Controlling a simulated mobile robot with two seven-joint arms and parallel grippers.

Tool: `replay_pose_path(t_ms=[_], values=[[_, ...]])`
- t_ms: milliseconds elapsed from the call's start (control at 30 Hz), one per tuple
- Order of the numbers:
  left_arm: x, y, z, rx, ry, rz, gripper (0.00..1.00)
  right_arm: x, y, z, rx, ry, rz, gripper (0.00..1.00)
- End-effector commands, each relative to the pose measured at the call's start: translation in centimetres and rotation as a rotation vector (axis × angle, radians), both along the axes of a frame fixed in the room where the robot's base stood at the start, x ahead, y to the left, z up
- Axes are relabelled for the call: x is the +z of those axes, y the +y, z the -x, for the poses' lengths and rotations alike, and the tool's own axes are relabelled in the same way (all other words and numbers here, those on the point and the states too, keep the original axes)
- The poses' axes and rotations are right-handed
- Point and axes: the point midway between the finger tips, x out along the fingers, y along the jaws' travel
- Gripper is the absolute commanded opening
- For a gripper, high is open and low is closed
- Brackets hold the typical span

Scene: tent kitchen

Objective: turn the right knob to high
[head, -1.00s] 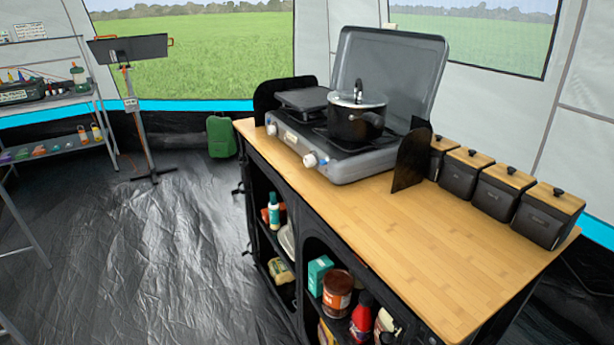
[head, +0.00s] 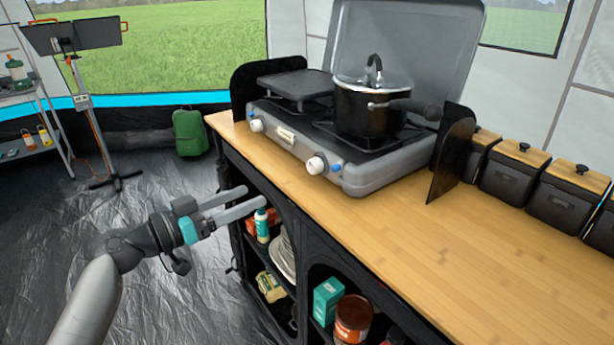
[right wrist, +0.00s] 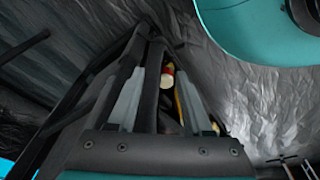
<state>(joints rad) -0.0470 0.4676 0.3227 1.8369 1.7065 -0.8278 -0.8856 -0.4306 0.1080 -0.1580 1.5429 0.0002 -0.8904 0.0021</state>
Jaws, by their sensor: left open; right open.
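The silver-grey camping stove (head: 360,176) stands on the wooden counter with its lid up. Its right knob (head: 316,164) is white, on the front panel below the pot, with a small blue mark beside it. The left knob (head: 256,125) is farther left on the same panel.
A black lidded pot (head: 368,108) sits on the right burner, its handle pointing right. Dark side panels flank the stove. Several wood-lidded canisters (head: 514,172) stand at the right. The wooden counter (head: 450,245) in front of them is clear.

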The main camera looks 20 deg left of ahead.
Motion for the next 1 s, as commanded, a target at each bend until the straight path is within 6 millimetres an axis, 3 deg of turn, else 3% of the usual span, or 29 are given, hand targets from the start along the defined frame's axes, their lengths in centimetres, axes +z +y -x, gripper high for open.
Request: replay_pose_path(t_ms=[167,800,1000], values=[[1.0,-0.8,-0.7,-0.015,-0.024,0.002,0.72,0.2,0.1,-0.1,-0.001,-0.001,-0.001,0.5],[0.8,-7.0,-9.6,-0.011,-0.02,0.005,0.72,0.7,0.3,-0.3,-0.001,-0.002,-0.004,0.5],[0.7,-8.4,-11.5,-0.011,-0.02,0.004,0.72,1.0,0.4,-0.5,0.0,0.001,-0.003,0.5]])
